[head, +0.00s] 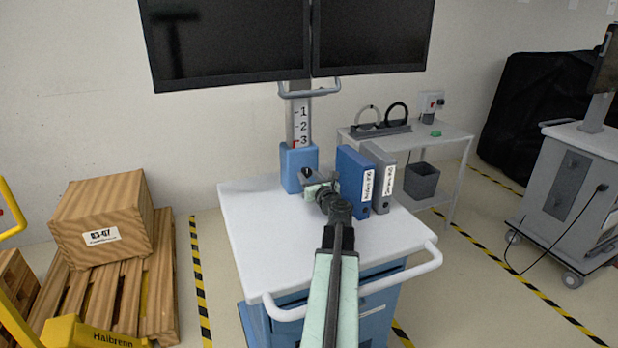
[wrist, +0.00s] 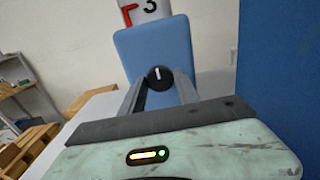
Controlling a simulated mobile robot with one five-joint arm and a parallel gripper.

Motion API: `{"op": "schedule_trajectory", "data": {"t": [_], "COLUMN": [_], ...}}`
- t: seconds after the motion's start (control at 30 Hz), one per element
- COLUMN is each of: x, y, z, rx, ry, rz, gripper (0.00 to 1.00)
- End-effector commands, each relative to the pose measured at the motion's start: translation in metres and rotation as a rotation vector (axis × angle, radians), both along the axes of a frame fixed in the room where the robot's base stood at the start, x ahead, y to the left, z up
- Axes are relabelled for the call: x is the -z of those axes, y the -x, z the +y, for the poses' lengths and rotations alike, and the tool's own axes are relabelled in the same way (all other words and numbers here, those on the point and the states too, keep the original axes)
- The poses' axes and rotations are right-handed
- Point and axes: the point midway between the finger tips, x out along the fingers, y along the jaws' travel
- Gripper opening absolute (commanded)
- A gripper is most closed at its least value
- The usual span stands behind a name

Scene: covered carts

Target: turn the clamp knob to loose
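The clamp knob is a small round black knob with a white mark (wrist: 160,76) on the front of a blue block (wrist: 157,45) at the foot of the monitor column. The mark stands nearly upright. In the head view the knob (head: 306,172) shows just left of my gripper's end, on the blue block (head: 298,158). My gripper (wrist: 160,92) is open, with one finger on each side of the knob. I cannot tell whether the fingers touch it. The column carries a scale (head: 302,125) with a red pointer near the 3.
A blue binder (head: 352,180) and a grey binder (head: 383,178) stand right of my gripper on the white cart top (head: 250,220). Two dark monitors (head: 230,40) hang above. A box (head: 103,220) on a pallet stands left. The cart's left top is clear.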

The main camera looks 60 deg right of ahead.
Motion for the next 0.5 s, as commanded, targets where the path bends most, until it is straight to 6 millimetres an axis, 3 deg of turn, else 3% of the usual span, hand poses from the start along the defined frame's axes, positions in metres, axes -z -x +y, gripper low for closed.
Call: {"op": "schedule_trajectory", "data": {"t": [0.5], "x": [0.0003], "y": [-0.0007], "z": [-0.0003], "rx": [-0.003], "ry": [0.148], "rz": [0.111], "gripper": [0.00]}}
